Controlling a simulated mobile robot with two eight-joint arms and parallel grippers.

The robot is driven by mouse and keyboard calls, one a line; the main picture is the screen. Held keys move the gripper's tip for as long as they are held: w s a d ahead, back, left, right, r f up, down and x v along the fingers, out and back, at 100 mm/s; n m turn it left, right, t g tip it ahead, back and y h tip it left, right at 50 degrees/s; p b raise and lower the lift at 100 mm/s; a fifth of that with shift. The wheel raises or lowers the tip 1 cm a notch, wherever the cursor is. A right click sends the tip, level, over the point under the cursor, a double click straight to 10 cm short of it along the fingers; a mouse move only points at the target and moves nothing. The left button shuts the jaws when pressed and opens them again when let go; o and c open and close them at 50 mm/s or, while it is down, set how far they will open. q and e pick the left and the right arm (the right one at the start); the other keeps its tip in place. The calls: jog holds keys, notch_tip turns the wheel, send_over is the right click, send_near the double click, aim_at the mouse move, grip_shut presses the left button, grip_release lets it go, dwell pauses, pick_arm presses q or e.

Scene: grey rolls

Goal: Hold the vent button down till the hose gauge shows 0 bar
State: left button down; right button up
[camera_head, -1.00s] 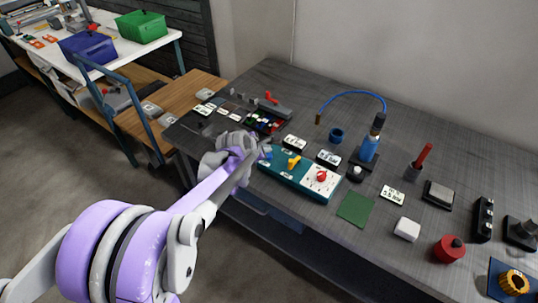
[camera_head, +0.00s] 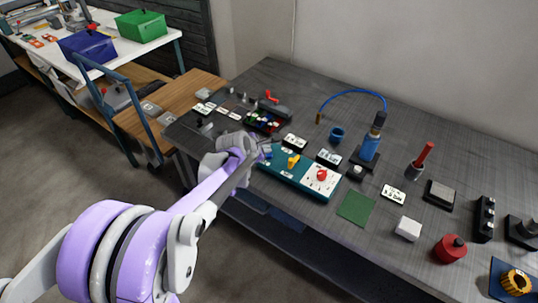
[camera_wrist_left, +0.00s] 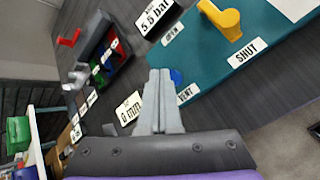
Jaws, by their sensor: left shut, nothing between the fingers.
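The teal panel (camera_head: 299,182) lies on the grey bench, with a yellow valve handle (camera_head: 293,161) and a white plate with a red knob (camera_head: 322,174). In the left wrist view the blue vent button (camera_wrist_left: 176,76) shows just right of my fingertips, partly hidden by them, beside the VENT label (camera_wrist_left: 186,94). My left gripper (camera_head: 266,151) is shut and empty, its tips at the panel's left end; they also show in the left wrist view (camera_wrist_left: 160,73). I cannot tell whether they touch the button. A gauge display (camera_wrist_left: 157,16) reads 5.5 bar. My right gripper is not in view.
A small label (camera_wrist_left: 129,106) reads 0 mm. A green mat (camera_head: 356,207) and white block (camera_head: 408,228) lie right.

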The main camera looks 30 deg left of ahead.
pick_arm(q)
jog(key=shift+f+b, duration=0.35)
jog(key=shift+f, duration=0.15)
dwell(0.7)
jog(key=shift+r, duration=0.15)
dwell(2.7)
jog(key=shift+r+p, duration=0.65)
jog(key=shift+r, duration=0.15)
notch_tip(320, 180, up, 5)
jog(key=p, duration=0.3)
dwell(0.3)
